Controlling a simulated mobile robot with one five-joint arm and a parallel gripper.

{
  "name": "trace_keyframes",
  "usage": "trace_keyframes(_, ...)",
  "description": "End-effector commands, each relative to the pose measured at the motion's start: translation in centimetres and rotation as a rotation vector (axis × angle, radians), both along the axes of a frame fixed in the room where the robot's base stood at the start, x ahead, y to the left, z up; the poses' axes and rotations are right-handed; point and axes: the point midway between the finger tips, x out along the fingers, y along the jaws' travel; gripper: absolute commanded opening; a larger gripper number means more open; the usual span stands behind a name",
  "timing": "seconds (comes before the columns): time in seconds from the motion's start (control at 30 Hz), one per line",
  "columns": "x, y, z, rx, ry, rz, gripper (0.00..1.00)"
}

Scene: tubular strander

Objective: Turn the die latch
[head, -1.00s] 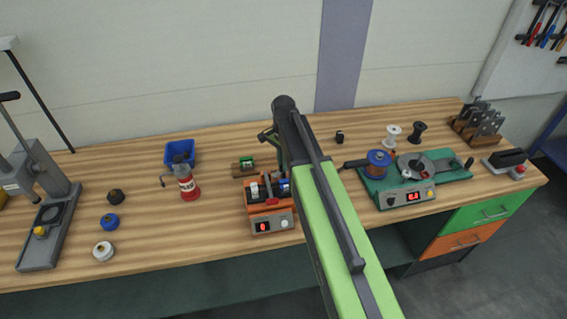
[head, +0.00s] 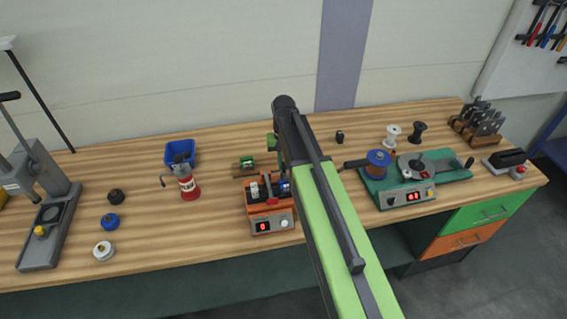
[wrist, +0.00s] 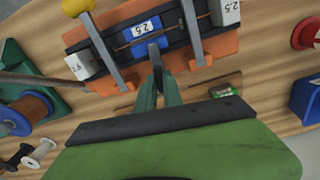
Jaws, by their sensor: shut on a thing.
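The orange die unit (head: 268,222) stands on the bench near the middle in the head view, partly behind my arm. A dark grey latch lever (wrist: 154,50) stands at the block's near edge. My gripper (wrist: 158,76) is shut on this latch, its green fingers close on either side. The exact contact is small and partly hidden. In the head view my arm hides the fingertips.
Two upright bars (wrist: 192,30) flank the latch closely. A green machine with a copper spool (head: 379,160) stands to the right.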

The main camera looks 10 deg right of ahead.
Motion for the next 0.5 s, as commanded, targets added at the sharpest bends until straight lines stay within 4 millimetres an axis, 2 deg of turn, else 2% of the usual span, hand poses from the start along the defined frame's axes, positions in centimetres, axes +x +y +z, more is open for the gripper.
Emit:
trace_keyframes(0.2,-0.02,-0.02,-0.02,0.0,0.0,0.09,0.0)
trace_keyframes(0.5,-0.02,-0.04,-0.01,0.0,0.001,0.136,0.0)
